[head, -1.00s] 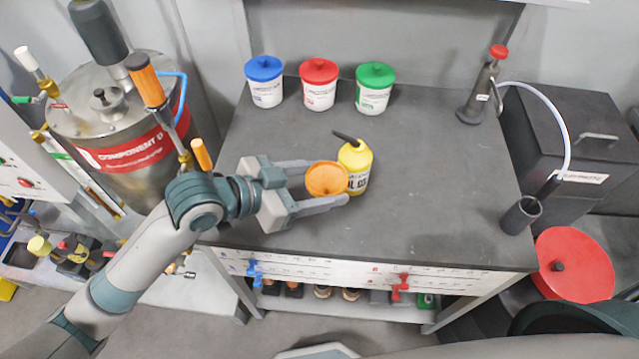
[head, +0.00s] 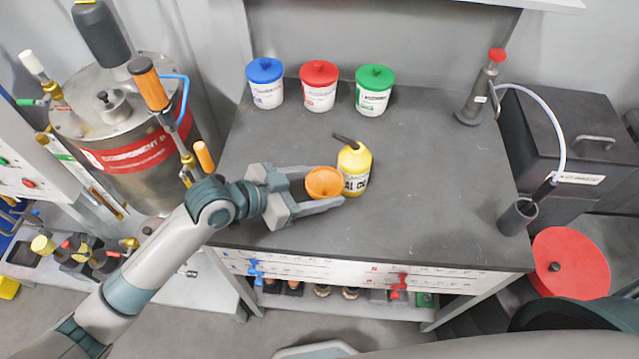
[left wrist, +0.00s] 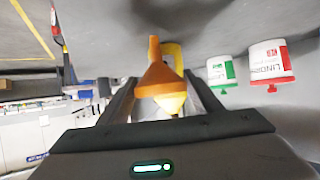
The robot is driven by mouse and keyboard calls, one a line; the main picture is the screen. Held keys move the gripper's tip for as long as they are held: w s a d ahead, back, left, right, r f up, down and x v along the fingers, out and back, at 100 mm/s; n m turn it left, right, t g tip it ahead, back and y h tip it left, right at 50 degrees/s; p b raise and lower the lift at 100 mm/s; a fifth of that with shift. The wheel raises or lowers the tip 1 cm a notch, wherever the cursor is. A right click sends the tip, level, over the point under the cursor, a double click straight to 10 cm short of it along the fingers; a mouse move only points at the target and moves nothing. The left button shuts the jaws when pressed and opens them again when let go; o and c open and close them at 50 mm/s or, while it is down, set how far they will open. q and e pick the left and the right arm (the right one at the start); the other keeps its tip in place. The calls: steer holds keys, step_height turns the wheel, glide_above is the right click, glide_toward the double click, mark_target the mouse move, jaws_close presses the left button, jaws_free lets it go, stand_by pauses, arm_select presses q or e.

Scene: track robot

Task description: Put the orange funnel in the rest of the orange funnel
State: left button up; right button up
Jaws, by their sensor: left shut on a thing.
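The orange funnel (head: 323,182) is between the fingers of my left gripper (head: 331,187), which is shut on it, over the left-middle part of the grey table. Its wide mouth faces up in the head view. The left wrist view shows the funnel (left wrist: 158,82) between the two dark fingers, with its narrow spout. My right gripper is not in view.
A yellow oil can (head: 355,170) stands right beside the funnel. Blue-lidded (head: 266,85), red-lidded (head: 319,87) and green-lidded (head: 374,91) tubs line the back. A red-topped pump bottle (head: 482,88) is at the back right. The table's middle and right are clear.

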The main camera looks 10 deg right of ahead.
arm_select(q)
steer(key=shift+f, duration=0.3)
steer(key=o, duration=1.1)
steer(key=shift+f, duration=0.1)
steer(key=shift+r, duration=0.2)
steer(key=shift+s+a+r+b, duration=0.2)
steer(key=shift+a+b, duration=0.1)
steer(key=shift+a, duration=0.35)
steer(key=b+v, duration=0.2)
steer(key=v, duration=0.8)
steer(key=shift+a+r, duration=0.2)
steer(key=shift+r, duration=0.05)
steer(key=shift+s, duration=0.1)
